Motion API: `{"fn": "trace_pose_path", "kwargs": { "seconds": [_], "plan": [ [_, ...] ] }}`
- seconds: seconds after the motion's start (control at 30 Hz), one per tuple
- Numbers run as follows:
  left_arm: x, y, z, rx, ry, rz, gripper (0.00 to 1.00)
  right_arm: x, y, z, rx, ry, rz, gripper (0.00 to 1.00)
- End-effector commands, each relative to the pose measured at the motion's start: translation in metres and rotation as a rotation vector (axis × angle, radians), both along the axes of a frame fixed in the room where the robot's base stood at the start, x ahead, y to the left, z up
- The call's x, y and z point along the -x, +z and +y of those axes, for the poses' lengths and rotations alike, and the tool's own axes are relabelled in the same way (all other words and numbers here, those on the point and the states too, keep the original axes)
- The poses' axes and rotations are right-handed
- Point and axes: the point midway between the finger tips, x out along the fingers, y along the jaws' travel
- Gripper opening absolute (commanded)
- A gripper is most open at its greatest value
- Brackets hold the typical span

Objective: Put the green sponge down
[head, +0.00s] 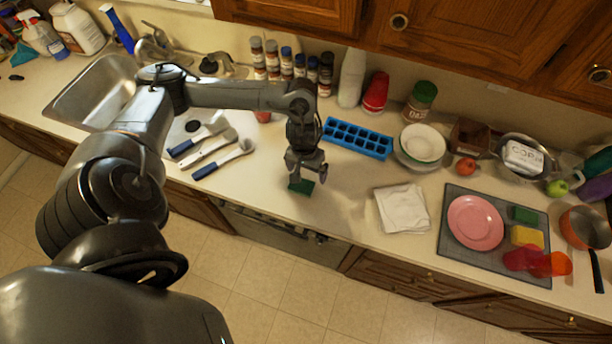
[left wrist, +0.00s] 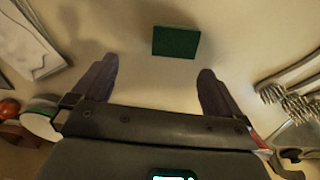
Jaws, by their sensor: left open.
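A dark green sponge (head: 301,187) lies on the counter near its front edge, just below my left gripper (head: 306,170) in the head view. In the left wrist view the sponge (left wrist: 176,42) sits beyond the fingertips, between their lines and apart from both. My left gripper (left wrist: 157,82) is open with nothing between its fingers. A second green sponge (head: 523,214) lies on the grey mat (head: 459,246) at the right. My right gripper is not in view.
A blue ice tray (head: 357,139) lies behind the gripper. Brushes with blue handles (head: 222,160) lie to the left by the sink (head: 95,92). A folded white cloth (head: 402,209) lies to the right. The counter around the near sponge is clear.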

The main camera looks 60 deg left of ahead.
Motion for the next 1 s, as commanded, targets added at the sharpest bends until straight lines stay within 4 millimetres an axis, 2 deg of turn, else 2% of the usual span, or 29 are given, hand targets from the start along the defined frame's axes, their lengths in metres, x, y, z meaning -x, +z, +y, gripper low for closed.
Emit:
{"fn": "trace_pose_path", "kwargs": {
  "seconds": [0.13,0.27,0.3,0.4,0.5,0.57,0.67,0.8,1.0],
  "plan": [
    [-0.013,-0.019,-0.070,0.070,-0.241,-0.132,1.00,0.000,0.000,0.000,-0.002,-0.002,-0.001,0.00],
    [-0.025,-0.023,-0.150,0.112,-0.483,-0.331,1.00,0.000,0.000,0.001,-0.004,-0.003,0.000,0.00],
    [-0.028,-0.019,-0.174,0.115,-0.546,-0.399,1.00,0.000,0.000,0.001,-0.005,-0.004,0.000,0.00],
    [-0.032,-0.006,-0.219,0.082,-0.658,-0.547,1.00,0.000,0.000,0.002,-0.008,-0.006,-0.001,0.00],
    [-0.031,0.012,-0.243,0.014,-0.714,-0.641,1.00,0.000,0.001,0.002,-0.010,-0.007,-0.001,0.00],
    [-0.028,0.021,-0.246,-0.038,-0.727,-0.664,1.00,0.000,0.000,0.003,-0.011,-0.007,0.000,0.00],
    [-0.016,0.031,-0.239,-0.120,-0.734,-0.640,1.00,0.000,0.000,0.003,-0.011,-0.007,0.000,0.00],
    [0.014,0.032,-0.215,-0.185,-0.742,-0.524,1.00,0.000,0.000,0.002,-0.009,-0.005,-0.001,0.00],
    [0.062,0.027,-0.187,-0.179,-0.765,-0.349,1.00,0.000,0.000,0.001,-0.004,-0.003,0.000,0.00]
  ]
}}
